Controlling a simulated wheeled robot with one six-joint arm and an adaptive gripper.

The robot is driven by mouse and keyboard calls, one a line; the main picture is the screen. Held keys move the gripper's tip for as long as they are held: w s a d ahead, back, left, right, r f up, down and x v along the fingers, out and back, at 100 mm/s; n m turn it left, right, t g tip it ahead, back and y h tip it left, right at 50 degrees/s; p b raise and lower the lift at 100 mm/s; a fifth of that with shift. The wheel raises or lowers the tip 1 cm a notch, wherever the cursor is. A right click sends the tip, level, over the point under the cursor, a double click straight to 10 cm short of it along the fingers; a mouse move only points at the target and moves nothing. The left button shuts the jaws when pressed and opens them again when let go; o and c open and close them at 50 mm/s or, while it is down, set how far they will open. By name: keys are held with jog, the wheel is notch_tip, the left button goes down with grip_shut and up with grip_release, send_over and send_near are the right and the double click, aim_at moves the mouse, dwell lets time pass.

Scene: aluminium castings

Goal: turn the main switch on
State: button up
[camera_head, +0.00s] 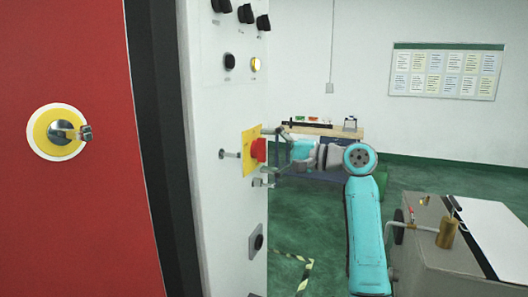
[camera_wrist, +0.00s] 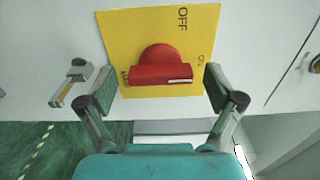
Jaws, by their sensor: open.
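The main switch is a red knob (camera_wrist: 163,68) with a straight grip bar on a yellow plate (camera_wrist: 120,35). The plate reads OFF at the top and ON at the right in the wrist view; the bar lies nearly level there, with a white mark on its right half. In the head view the red knob (camera_head: 259,150) faces right from the white panel. My gripper (camera_wrist: 158,92) is open, one finger beyond each end of the bar, with gaps showing. In the head view my gripper (camera_head: 267,156) reaches the switch from the right.
A small metal latch (camera_wrist: 74,82) sticks out left of the plate, close to my left finger. Knobs and buttons (camera_head: 229,61) sit higher on the panel. A red door (camera_head: 75,220) with a round yellow lock (camera_head: 42,132) is at left. A grey cart (camera_head: 435,265) stands at right.

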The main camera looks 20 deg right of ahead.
jog(key=v, duration=1.1)
jog(key=shift+s+d, duration=0.1)
jog(key=shift+s, duration=0.05)
